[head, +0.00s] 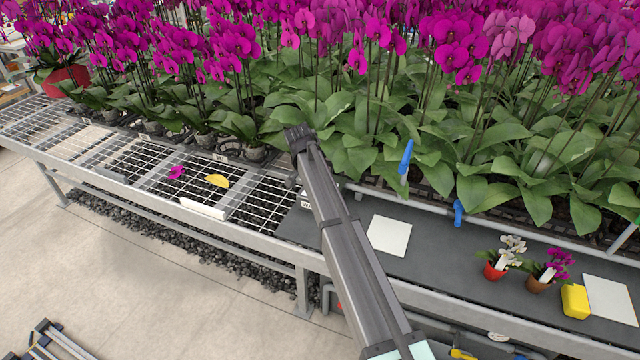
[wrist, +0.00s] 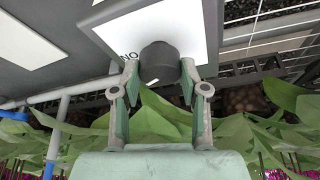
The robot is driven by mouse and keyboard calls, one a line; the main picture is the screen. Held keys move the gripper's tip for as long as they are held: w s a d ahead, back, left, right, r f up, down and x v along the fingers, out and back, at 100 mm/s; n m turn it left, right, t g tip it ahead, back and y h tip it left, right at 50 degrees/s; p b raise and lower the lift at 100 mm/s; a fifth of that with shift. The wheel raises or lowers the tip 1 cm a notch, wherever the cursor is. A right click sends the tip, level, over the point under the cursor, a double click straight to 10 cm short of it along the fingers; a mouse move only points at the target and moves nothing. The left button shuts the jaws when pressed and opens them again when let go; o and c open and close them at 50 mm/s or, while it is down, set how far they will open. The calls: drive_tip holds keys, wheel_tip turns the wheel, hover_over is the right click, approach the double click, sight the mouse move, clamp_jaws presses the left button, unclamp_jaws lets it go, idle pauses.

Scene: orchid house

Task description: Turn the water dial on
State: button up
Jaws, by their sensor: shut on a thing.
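The water dial (wrist: 160,60) is a dark round knob on a white plate (wrist: 112,32) in the wrist view. Upside-down lettering that looks like "ON" shows on the plate beside the knob, at its left. My gripper (wrist: 160,78) is shut on the knob, with one finger on each side. No pointer mark on the knob shows, so its setting cannot be told. In the head view my arm covers the knob and gripper. Only a small edge of a labelled white plate (head: 306,203) shows beside the arm.
Pink orchids (head: 440,60) with broad leaves crowd behind the bench. The grey shelf holds a white card (head: 389,236), two small potted orchids (head: 495,268) and a yellow block (head: 575,301). A wire-mesh bench (head: 130,165) lies left.

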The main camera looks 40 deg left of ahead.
drive_tip(key=m+h+b, duration=0.1)
drive_tip(key=m, duration=0.4)
drive_tip(key=shift+a+f+g+h+b, duration=0.1)
drive_tip(key=shift+a+g+h+b, duration=0.05)
drive_tip(key=shift+g+h+b, duration=0.2)
drive_tip(key=shift+m, duration=0.3)
drive_tip(key=o, duration=1.1)
drive_tip(key=shift+o, duration=0.2)
drive_tip(key=v, duration=1.2)
drive_tip(key=shift+a, duration=0.15)
